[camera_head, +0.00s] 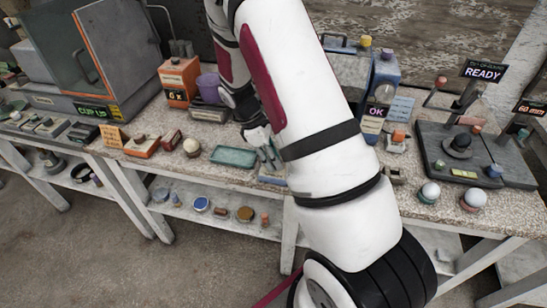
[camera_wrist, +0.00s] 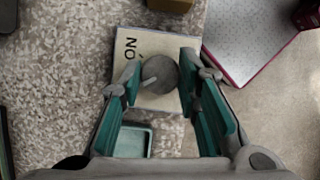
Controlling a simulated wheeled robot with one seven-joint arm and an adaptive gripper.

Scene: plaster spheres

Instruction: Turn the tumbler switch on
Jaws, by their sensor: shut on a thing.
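The tumbler switch is a round grey disc (camera_wrist: 159,74) with a short pale lever (camera_wrist: 149,82) on a cream plate (camera_wrist: 128,48). Dark lettering on the plate looks like "ON", seen turned on its side. My gripper (camera_wrist: 160,78) has its teal-padded fingers on the left and right sides of the disc and is shut on the switch. In the head view my gripper (camera_head: 266,152) is over the bench's front edge, just right of the teal tray (camera_head: 233,157). My arm and gripper largely hide the switch there.
The teal tray also shows below the plate in the wrist view (camera_wrist: 132,141). A red-edged speckled panel (camera_wrist: 250,35) lies to the right.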

